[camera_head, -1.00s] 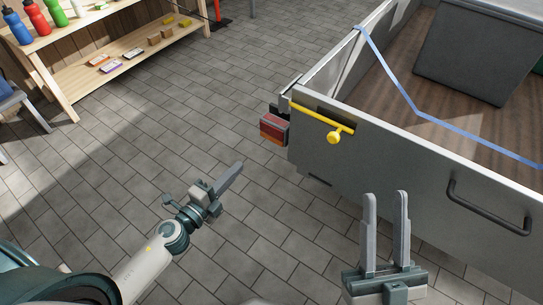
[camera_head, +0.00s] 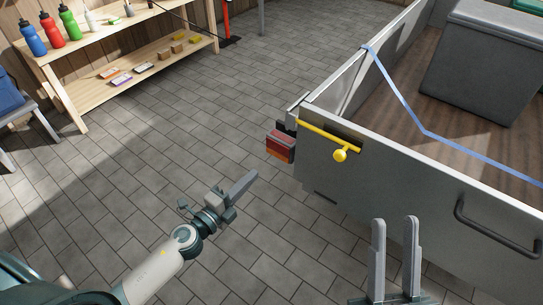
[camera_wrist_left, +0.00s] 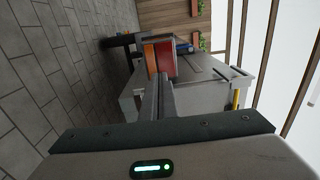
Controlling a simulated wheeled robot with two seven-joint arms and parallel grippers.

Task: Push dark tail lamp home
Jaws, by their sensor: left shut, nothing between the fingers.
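The tail lamp (camera_head: 281,147), red above and orange below, sits at the left rear corner of the grey trailer (camera_head: 400,185). It looks dark, with no glow. It also shows in the left wrist view (camera_wrist_left: 160,60), beyond the fingertips. Whether it is fully seated I cannot tell. My left gripper (camera_head: 245,185) is shut and empty, pointing toward the lamp, with a gap between them in the head view. Its closed fingers show in the left wrist view (camera_wrist_left: 157,95). My right gripper (camera_head: 395,250) is open and empty in front of the trailer's rear panel.
A yellow latch bar with a round knob (camera_head: 340,155) is on the rear panel, right of the lamp. A black handle (camera_head: 495,222) is farther right. A wooden shelf (camera_head: 130,65) with bottles stands at the back left. The tiled floor between is clear.

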